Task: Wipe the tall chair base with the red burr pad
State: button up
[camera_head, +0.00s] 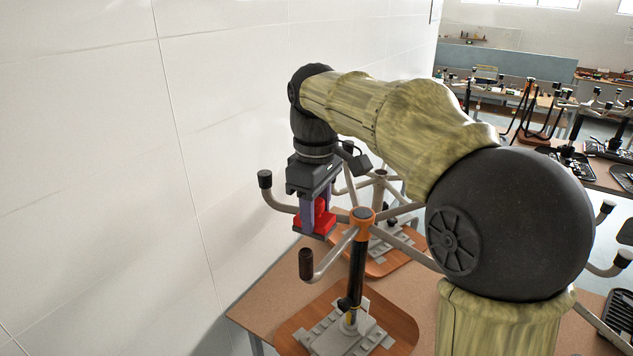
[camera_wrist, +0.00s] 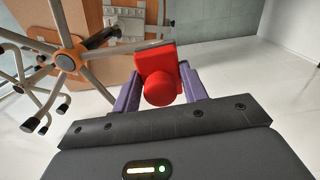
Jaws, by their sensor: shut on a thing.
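My gripper (camera_head: 316,208) has purple fingers and is shut on the red burr pad (camera_head: 324,222), holding it in the air. In the wrist view, the pad shows as a flat red block with a round red knob (camera_wrist: 160,92) between the fingers. A chair base with an orange hub (camera_head: 362,214), black column and grey arms stands upright, just right of the pad. Its orange hub also shows at left in the wrist view (camera_wrist: 68,61). A second chair base with a pale hub (camera_head: 379,173) stands behind it, partly hidden by my arm. I cannot tell for certain which base is the tall one.
The chair bases stand on orange-brown boards (camera_head: 398,322) on a brown table (camera_head: 262,307). A white wall (camera_head: 100,150) is close on the left. The near base's curved arms with dark end caps (camera_head: 306,264) reach out around the gripper. More bases stand at right.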

jog(key=shift+r+p, duration=1.1)
jog(key=shift+r, duration=0.35)
jog(key=shift+f, duration=0.1)
